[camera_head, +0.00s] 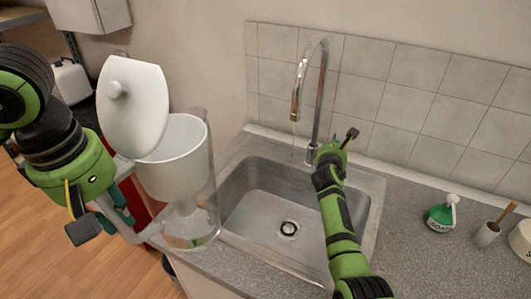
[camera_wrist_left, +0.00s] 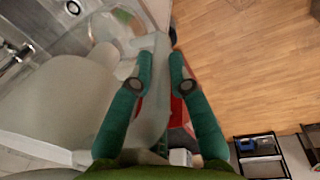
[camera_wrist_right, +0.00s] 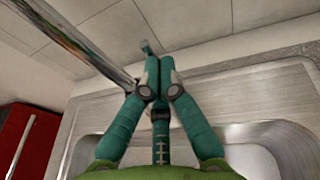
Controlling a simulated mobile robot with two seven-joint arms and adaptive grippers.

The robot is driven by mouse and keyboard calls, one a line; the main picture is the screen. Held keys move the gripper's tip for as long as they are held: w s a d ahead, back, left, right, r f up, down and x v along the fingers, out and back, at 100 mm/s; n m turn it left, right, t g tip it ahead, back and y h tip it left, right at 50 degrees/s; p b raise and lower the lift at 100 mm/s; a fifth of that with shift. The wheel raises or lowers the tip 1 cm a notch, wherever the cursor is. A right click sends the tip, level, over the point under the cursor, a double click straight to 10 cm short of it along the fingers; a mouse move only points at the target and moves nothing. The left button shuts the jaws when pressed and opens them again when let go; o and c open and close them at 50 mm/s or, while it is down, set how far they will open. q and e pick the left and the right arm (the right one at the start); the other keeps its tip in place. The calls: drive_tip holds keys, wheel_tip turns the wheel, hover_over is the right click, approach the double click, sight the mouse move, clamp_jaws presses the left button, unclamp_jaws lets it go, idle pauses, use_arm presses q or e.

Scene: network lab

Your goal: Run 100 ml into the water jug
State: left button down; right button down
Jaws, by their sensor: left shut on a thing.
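The water jug (camera_head: 202,226) is clear, with a white inner funnel (camera_head: 178,160) and its white lid (camera_head: 135,105) tilted open. It is held up at the sink's left edge, left of the tap. My left gripper (camera_head: 125,215) is shut on the jug's handle; the pale jug fills the left of the left wrist view (camera_wrist_left: 60,90). The chrome tap (camera_head: 322,85) arches over the sink, and a thin, faint stream seems to fall from its spout. My right gripper (camera_head: 330,152) is at the tap's base, fingertips together beside the dark lever (camera_head: 350,135); contact is hard to tell.
The steel sink (camera_head: 265,180) is empty, with a drain in its floor. A green soap bottle (camera_head: 440,214) and a brush in a cup (camera_head: 487,234) stand on the counter at right. A tiled wall rises behind the tap. Wooden floor is at left.

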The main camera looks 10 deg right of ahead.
use_arm(q)
drive_tip(key=shift+s+r, duration=0.2)
drive_tip(key=shift+r, duration=0.05)
use_arm(e)
drive_tip(key=shift+w+d+r, duration=0.1)
drive_tip(key=shift+d+r, duration=0.1)
drive_tip(key=shift+r, duration=0.1)
use_arm(q)
drive_tip(key=shift+w, duration=0.1)
use_arm(e)
drive_tip(key=shift+w+f, duration=0.1)
